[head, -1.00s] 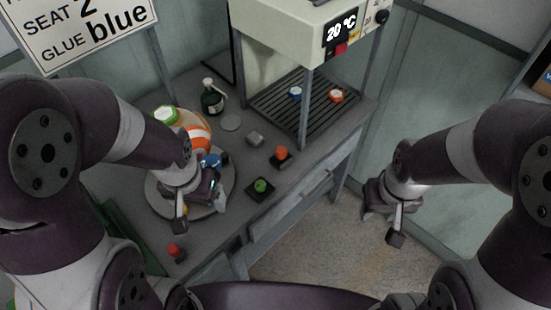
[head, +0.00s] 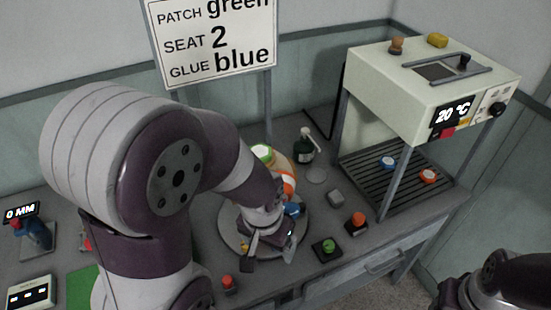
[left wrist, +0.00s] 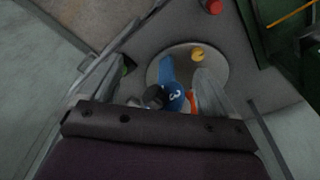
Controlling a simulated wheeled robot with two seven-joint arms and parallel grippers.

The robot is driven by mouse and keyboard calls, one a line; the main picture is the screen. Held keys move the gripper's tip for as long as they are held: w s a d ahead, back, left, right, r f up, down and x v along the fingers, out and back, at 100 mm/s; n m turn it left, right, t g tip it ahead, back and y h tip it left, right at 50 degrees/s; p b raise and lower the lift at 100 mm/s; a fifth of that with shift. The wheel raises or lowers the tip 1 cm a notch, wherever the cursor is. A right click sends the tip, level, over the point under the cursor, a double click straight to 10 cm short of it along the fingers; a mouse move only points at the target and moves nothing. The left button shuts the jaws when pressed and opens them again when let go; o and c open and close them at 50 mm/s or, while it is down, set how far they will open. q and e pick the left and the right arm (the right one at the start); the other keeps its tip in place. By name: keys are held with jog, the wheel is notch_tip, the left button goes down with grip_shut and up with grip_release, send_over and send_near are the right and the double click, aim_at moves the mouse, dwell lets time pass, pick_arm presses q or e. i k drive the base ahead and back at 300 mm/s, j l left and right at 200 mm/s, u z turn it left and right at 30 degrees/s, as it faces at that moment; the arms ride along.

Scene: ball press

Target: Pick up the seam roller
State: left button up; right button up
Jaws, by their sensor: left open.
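I cannot surely identify the seam roller. A small brown, wood-coloured piece (head: 396,46) stands on top of the press, and it may be the roller, but its shape is too small to tell. My left gripper (head: 268,254) is open over the round grey plate (head: 233,222), beside an orange-and-white ball (head: 288,187). In the left wrist view, the open left gripper (left wrist: 165,85) has a blue piece marked 3 (left wrist: 176,97) showing between its fingers. My right arm is at the lower right corner; its jaws are cut off.
The press (head: 400,95) stands at the right, with a yellow piece (head: 437,40) on top. A sign (head: 215,45) rises behind.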

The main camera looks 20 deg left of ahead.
aim_at(356, 226)
jog(key=i+l+u, duration=0.25)
jog(key=i+l, duration=0.15)
jog(key=l, duration=0.2)
jog(key=i+l+u, duration=0.1)
jog(key=l, duration=0.25)
jog(key=i+l+u, duration=0.25)
jog(key=i+l, duration=0.15)
jog(key=l, duration=0.3)
